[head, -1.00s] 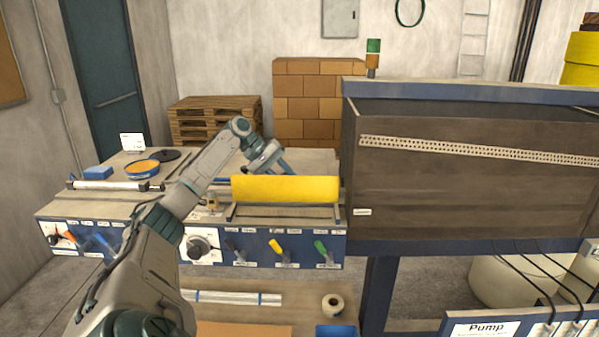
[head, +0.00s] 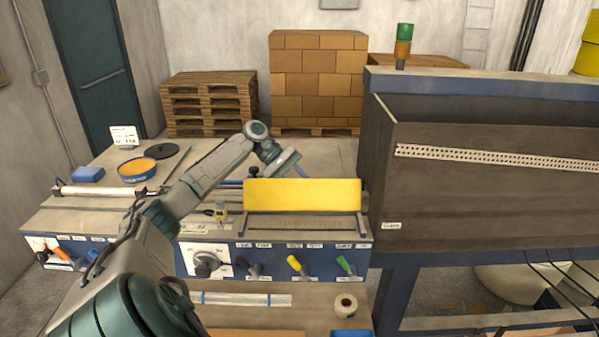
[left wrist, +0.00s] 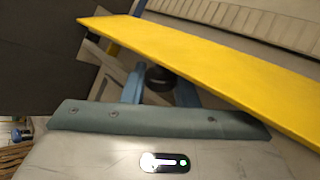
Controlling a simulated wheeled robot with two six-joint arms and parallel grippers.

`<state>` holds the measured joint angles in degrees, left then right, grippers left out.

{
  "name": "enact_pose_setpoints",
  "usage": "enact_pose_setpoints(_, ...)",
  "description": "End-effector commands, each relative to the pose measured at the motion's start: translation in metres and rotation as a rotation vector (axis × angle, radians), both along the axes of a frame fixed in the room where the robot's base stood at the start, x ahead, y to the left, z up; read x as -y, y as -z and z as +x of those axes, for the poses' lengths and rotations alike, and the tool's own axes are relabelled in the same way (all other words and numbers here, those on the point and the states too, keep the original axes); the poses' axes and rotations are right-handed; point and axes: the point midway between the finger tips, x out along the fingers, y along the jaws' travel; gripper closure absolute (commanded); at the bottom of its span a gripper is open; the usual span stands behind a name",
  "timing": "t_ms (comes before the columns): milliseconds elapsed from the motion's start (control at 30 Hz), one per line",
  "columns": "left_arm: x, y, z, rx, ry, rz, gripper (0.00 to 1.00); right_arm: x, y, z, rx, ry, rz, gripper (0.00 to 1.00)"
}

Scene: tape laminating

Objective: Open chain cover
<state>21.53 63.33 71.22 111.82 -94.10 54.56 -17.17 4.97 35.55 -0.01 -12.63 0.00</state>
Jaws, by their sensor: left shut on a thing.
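The yellow chain cover (head: 302,193) stands tilted up at the back of the bench machine, its flat face towards me in the head view. In the left wrist view it runs as a long slanted yellow panel (left wrist: 215,75). My left gripper (head: 299,170) is behind the cover's top edge in the head view, its tips partly hidden. In the left wrist view its two blue fingers (left wrist: 158,90) are on either side of a round black knob (left wrist: 158,78), beside the cover's edge. The knob's link to the cover is hidden. My right gripper is out of view.
A large dark box (head: 480,190) on a blue frame stands close right of the cover. Coloured levers (head: 294,263) line the bench front. Bare tabletop lies behind the gripper.

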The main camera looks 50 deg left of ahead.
Motion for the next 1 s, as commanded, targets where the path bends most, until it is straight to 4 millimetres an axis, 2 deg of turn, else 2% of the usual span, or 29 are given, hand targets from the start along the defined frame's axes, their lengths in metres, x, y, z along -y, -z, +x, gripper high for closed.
enact_pose_setpoints(300,0.0,0.002,0.0,-0.004,-0.001,0.0,1.0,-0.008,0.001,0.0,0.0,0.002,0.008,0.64)
enact_pose_setpoints(333,0.0,0.002,0.0,-0.004,-0.001,0.0,0.68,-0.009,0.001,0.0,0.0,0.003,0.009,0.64)
enact_pose_setpoints(400,0.0,0.002,0.0,-0.003,0.0,0.0,0.54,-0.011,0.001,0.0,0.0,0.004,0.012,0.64)
enact_pose_setpoints(867,0.0,0.003,-0.001,-0.005,0.003,0.001,0.53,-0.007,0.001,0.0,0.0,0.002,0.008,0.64)
enact_pose_setpoints(1000,-0.003,0.004,-0.001,0.008,0.003,0.016,0.53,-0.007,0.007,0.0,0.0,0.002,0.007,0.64)
